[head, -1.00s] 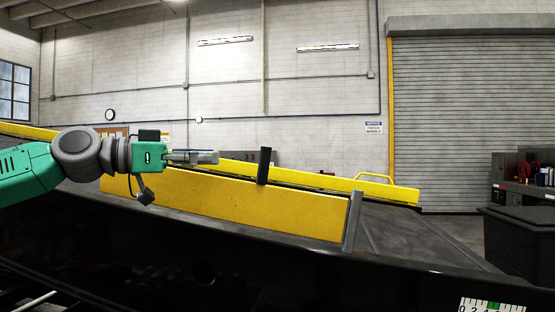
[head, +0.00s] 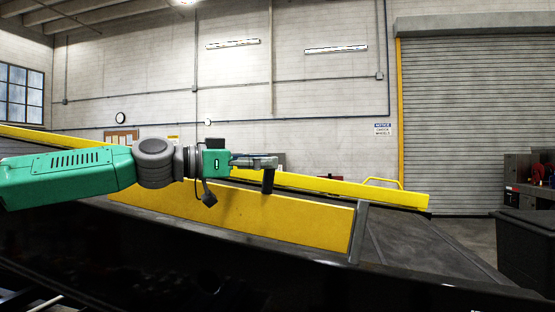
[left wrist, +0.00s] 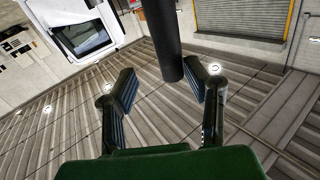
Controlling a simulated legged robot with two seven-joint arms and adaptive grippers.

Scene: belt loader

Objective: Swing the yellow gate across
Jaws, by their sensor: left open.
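The yellow gate (head: 240,215) is a long flat panel standing slantwise over the dark belt in the head view. A dark upright handle (head: 268,183) stands at its top edge. My left gripper (head: 270,161) is at the upper part of this handle and partly covers it. In the left wrist view, my left gripper (left wrist: 160,82) has its two fingers apart. The dark round handle (left wrist: 163,38) comes down between and just beyond the fingertips; contact cannot be told. My right gripper is not in view.
A grey post (head: 358,232) stands at the gate's right end. A yellow side rail (head: 340,188) runs behind the gate, above the dark belt bed (head: 415,245). A dark bin (head: 525,250) stands at the right. The space above the gate is clear.

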